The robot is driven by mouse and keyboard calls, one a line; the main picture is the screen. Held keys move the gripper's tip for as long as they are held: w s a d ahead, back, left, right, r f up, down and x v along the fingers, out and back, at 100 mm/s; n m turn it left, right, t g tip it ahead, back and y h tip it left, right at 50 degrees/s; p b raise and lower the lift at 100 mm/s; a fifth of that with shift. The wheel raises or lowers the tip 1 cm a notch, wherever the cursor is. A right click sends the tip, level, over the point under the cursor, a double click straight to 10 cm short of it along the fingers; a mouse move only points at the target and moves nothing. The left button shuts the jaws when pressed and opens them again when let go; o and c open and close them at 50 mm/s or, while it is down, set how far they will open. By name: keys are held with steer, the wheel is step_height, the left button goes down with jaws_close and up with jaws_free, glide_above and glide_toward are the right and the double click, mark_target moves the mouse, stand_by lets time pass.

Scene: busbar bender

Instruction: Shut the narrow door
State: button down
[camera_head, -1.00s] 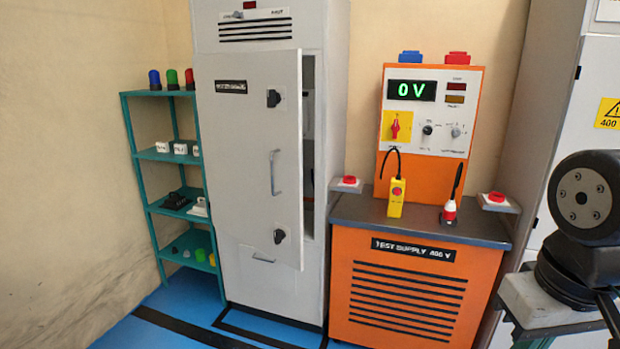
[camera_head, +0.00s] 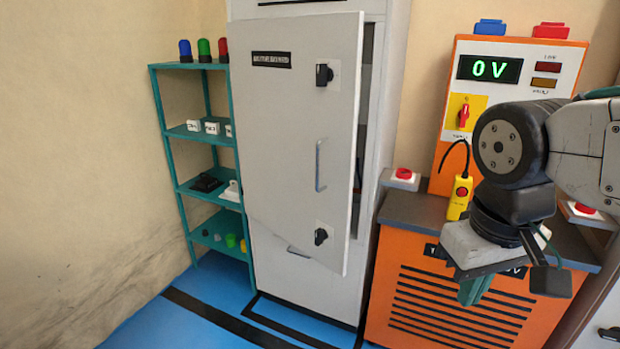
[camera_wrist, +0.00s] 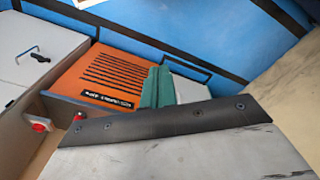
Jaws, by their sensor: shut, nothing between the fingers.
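The narrow door (camera_head: 295,200) is a tall grey panel on the grey cabinet (camera_head: 385,110) in the head view. It stands ajar, its right edge swung out from the cabinet with a dark gap behind it. It has a bar handle (camera_head: 320,165) and two black knobs near that edge. My gripper (camera_head: 473,292) is shut and empty, right of the door and apart from it, in front of the orange test supply. Its teal fingers show in the wrist view (camera_wrist: 156,88). A grey panel with a handle (camera_wrist: 38,55) shows at left there; I cannot tell if it is the door.
The orange test supply (camera_head: 450,310) stands right of the cabinet, with a yellow pendant (camera_head: 459,198) and red buttons (camera_head: 404,174) on its top. A teal shelf (camera_head: 205,133) with small parts stands left of the cabinet. Blue floor with black stripes is clear in front.

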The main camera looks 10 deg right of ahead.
steer(key=w+d+g+h, duration=0.2)
steer(key=w+d+h, duration=0.25)
steer(key=w, duration=0.55)
steer(key=n+t+h, duration=0.7)
steer(key=t+h, duration=0.3)
steer(key=t, duration=0.2)
glide_toward(346, 178)
steer(key=x, duration=0.7)
